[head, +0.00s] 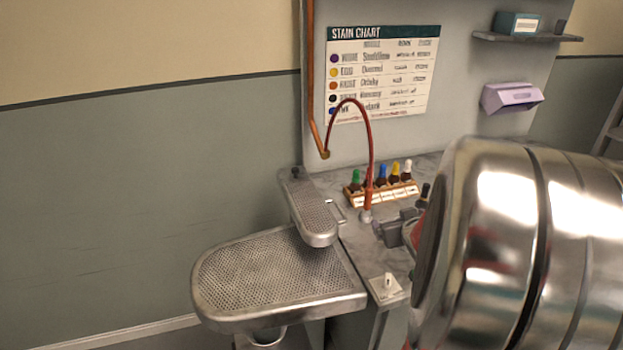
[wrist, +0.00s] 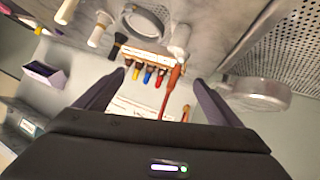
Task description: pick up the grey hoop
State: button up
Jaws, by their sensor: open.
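A pale grey ring, which looks like the grey hoop (wrist: 127,31), shows near the top of the wrist view, by a darker grey block on the counter. I cannot clearly make the hoop out in the head view, where my large shiny arm covers much of the right side. My gripper (wrist: 158,77) is open in the wrist view, its two dark fingers apart. Nothing is held between them. The hoop lies beyond the fingertips, above and slightly left of the gap in the picture.
A wooden rack of coloured-cap bottles (head: 381,190) stands on the counter, with a red hose (head: 369,130) arching beside it. Several brushes (wrist: 97,30) lie near the hoop. A perforated metal board (head: 275,275) with a smaller one (head: 313,215) is at the left.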

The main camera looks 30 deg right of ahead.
jog(key=s+d+f+t, duration=0.1)
jog(key=s+d+f, duration=0.2)
jog(key=s+d+f+m+t, duration=0.1)
jog(key=s+d+f, duration=0.2)
jog(key=shift+s+d+f+y, duration=0.3)
jog(key=shift+s+f, duration=0.05)
jog(key=shift+s, duration=0.05)
jog(key=shift+s+f, duration=0.2)
jog(key=shift+s, duration=0.15)
jog(key=shift+t, duration=0.4)
jog(key=shift+x, duration=4.3)
jog(key=shift+w+f, duration=0.15)
jog(key=x, duration=0.5)
jog(key=shift+c, duration=0.5)
